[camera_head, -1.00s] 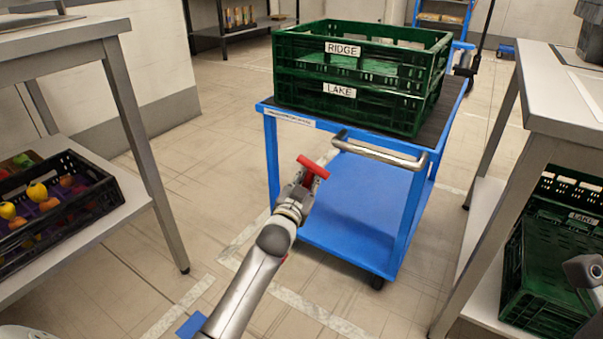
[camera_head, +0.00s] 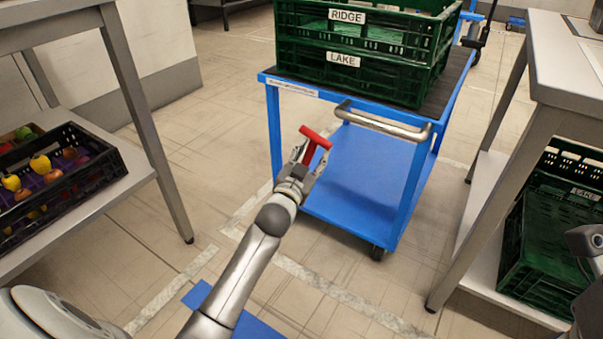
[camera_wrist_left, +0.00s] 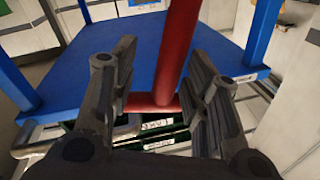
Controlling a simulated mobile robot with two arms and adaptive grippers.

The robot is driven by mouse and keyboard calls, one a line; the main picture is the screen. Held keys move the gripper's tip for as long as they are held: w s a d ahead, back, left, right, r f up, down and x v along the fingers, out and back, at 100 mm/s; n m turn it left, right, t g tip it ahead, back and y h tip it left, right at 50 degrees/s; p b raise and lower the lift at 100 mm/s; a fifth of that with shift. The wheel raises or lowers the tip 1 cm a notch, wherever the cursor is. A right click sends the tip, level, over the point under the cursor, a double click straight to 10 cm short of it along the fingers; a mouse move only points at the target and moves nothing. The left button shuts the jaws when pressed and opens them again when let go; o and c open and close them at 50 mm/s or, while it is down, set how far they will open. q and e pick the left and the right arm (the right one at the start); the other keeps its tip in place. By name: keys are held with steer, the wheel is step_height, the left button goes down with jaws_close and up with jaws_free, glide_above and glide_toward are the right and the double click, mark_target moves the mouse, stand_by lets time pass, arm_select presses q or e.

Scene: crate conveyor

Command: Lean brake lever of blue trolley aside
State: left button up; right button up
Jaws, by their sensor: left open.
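The blue trolley (camera_head: 362,190) stands in the middle, with a grey push bar along its near top edge. Its red brake lever (camera_head: 316,137) has a T-shaped top and shows near the trolley's near left corner. My left gripper (camera_head: 306,160) is at the lever. In the left wrist view, the red lever (camera_wrist_left: 178,50) runs between the two spread fingers of my left gripper (camera_wrist_left: 160,100), with gaps visible beside it. The lever's lower end is hidden in the head view.
Green crates labelled RIDGE and LAKE (camera_head: 345,75) are stacked on the trolley. A dark crate of fruit (camera_head: 105,178) sits on the left table's lower shelf. Another green crate (camera_head: 545,255) is under the right table. Floor is free left of the trolley.

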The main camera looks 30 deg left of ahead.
arm_select(q)
steer(key=s+d, duration=0.1)
steer(key=s, duration=0.8)
steer(key=shift+s+f, duration=0.3)
steer(key=shift+d, duration=0.1)
